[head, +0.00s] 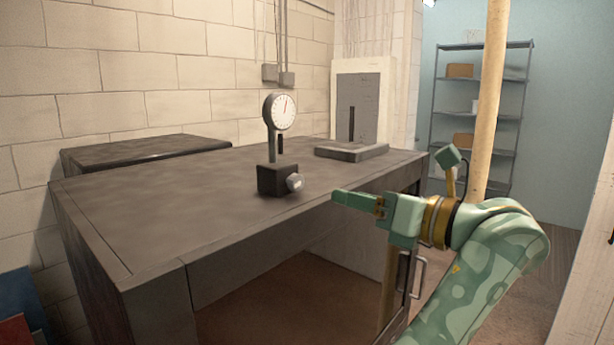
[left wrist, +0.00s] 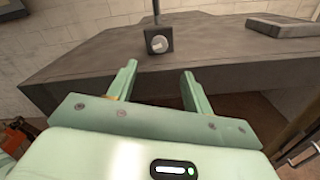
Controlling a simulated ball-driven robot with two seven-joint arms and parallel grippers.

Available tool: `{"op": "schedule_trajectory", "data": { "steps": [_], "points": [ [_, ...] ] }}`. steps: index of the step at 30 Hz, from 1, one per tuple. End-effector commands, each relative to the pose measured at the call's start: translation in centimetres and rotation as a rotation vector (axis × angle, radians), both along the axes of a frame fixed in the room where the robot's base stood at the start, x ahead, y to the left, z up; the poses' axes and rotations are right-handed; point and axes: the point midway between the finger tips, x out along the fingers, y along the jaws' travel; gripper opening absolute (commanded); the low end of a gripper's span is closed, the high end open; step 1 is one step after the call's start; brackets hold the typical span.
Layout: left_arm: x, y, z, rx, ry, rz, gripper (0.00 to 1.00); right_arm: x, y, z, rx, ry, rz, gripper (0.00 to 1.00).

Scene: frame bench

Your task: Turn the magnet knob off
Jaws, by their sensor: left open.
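A dark magnetic base block (head: 270,180) stands on the grey bench top, near its front edge. Its round light-grey magnet knob (head: 295,182) is on the side facing my gripper. A white dial gauge (head: 282,112) stands upright on a post above the block. My left gripper (head: 342,198) is to the right of the knob, apart from it, by the bench's front edge. In the left wrist view its two green fingers (left wrist: 160,68) are spread and empty, with the knob (left wrist: 159,44) ahead between them. My right gripper is not in view.
The bench top (head: 150,195) is mostly clear left of the base. A flat grey plate (head: 351,151) lies behind it to the right. The bench is open underneath. A wooden pole (head: 489,100) and a metal shelf (head: 483,82) stand at the right.

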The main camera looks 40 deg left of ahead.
Motion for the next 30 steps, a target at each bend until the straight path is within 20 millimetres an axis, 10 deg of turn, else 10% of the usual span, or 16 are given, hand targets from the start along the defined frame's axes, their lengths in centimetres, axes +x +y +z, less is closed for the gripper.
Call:
{"op": "schedule_trajectory", "data": {
  "steps": [12, 26, 30],
  "points": [
    [0.7, 9.3, 0.5, 0.006, 0.002, 0.003, 0.5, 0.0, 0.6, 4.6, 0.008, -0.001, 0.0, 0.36],
    [0.9, 10.7, 0.1, 0.002, 0.002, 0.0, 0.5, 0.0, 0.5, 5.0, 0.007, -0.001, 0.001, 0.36],
    [0.9, 10.7, 0.1, 0.002, 0.002, 0.0, 0.11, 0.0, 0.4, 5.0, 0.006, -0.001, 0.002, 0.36]
  ]
}}
